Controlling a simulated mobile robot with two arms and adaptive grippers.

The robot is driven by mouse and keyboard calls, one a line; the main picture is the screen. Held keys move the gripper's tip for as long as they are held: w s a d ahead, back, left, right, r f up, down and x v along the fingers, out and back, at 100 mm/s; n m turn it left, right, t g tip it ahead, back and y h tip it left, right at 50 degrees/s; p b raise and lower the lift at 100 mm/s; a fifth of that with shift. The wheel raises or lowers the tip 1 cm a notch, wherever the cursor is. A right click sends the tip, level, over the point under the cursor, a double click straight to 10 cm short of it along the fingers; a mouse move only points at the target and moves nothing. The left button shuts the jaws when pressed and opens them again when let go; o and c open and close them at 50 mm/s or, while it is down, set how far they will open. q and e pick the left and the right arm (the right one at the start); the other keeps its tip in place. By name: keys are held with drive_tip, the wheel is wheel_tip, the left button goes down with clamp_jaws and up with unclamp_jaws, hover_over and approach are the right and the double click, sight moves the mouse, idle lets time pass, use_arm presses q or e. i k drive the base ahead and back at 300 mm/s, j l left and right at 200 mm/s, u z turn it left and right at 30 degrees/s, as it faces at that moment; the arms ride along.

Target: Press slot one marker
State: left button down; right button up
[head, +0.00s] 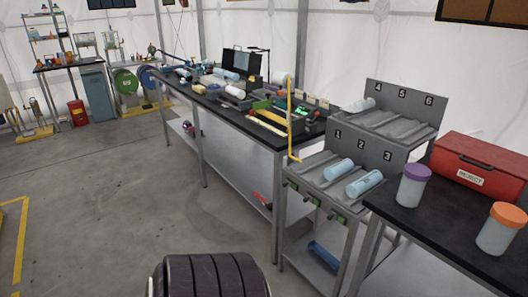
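The grey slot rack (365,150) stands right of the middle in the head view. The slot one marker (338,135) is a dark plate with a white 1 at the left of the lower tier, beside the plates for 2 and 3. Slot one looks empty. Pale blue cylinders lie below plate 2 (339,169) and plate 3 (364,183). Small green parts sit along the lower front edge, one (292,187) at the left end; what they are is unclear. Neither of my grippers is in view.
A long workbench (285,139) crowded with tools adjoins the rack on the left. A black table (420,222) at the right holds a red reject box (480,165), a purple-lidded jar (413,187) and an orange-lidded jar (500,230). The grey floor at the left is clear.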

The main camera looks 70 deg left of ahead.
sight(288, 183)
drive_tip(key=u, duration=2.1)
